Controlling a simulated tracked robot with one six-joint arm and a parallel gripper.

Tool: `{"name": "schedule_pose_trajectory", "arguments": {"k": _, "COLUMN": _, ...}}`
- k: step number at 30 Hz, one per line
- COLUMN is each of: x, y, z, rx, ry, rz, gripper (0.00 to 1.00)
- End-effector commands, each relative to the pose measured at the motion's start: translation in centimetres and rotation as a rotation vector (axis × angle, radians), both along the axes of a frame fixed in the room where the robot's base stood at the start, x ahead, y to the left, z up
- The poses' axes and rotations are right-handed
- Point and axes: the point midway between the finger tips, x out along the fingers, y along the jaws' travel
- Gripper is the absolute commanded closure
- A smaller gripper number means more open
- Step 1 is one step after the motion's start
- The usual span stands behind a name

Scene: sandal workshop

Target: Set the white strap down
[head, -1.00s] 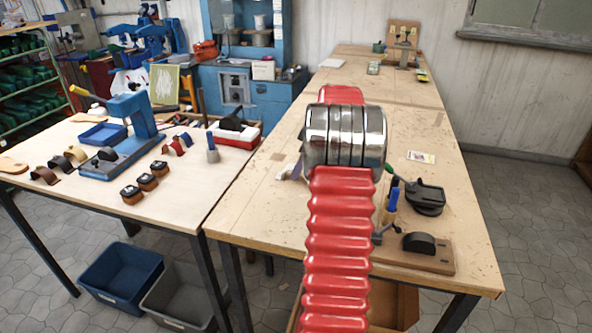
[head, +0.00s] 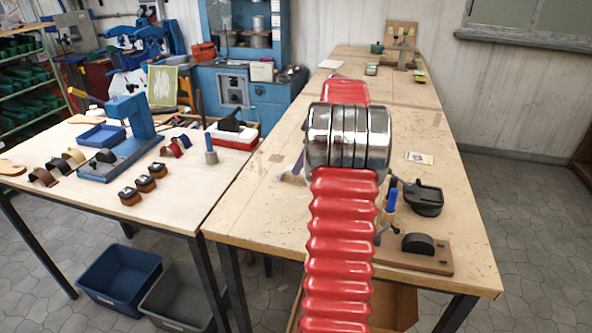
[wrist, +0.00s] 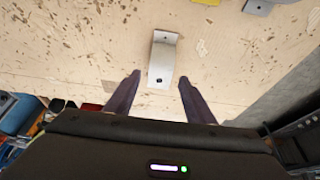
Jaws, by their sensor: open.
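The white strap (wrist: 163,60) lies on the pale, speckled wooden bench top in the wrist view, a curved band with a small dark mark at its near end. My gripper (wrist: 160,78) is open, its two dark purple fingers apart on either side of the strap's near end. I see gaps between the strap and both fingers. In the head view my red ribbed arm hides most of the gripper; one purple finger shows left of the silver joint. A small pale patch below it may be the strap.
The long bench (head: 262,205) holds a black clamp-like tool (head: 424,199) and a wooden block with a black form (head: 418,245) at right. A left table (head: 60,150) carries a blue press (head: 132,118) and several straps. Bare bench lies left of my arm.

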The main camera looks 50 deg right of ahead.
Motion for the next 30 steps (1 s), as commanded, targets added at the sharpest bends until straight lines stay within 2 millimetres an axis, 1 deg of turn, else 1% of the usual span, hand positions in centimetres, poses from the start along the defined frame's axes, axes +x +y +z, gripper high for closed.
{"name": "schedule_pose_trajectory", "arguments": {"k": 1, "x": -0.3, "y": -0.2, "z": 1.0, "rx": -0.003, "ry": -0.001, "rz": -0.002, "gripper": 0.51}}
{"name": "schedule_pose_trajectory", "arguments": {"k": 6, "x": -1.4, "y": -0.6, "z": 3.7, "rx": -0.003, "ry": -0.003, "rz": -0.001, "gripper": 0.51}}
{"name": "schedule_pose_trajectory", "arguments": {"k": 12, "x": -2.4, "y": -1.1, "z": 6.4, "rx": -0.002, "ry": -0.002, "rz": 0.000, "gripper": 0.51}}
{"name": "schedule_pose_trajectory", "arguments": {"k": 15, "x": -2.7, "y": -1.1, "z": 7.2, "rx": -0.001, "ry": -0.001, "rz": 0.001, "gripper": 0.51}}
{"name": "schedule_pose_trajectory", "arguments": {"k": 18, "x": -2.8, "y": -1.2, "z": 7.5, "rx": -0.001, "ry": -0.001, "rz": 0.001, "gripper": 0.51}}
{"name": "schedule_pose_trajectory", "arguments": {"k": 30, "x": -2.8, "y": -1.1, "z": 7.5, "rx": -0.001, "ry": 0.000, "rz": 0.002, "gripper": 0.51}}
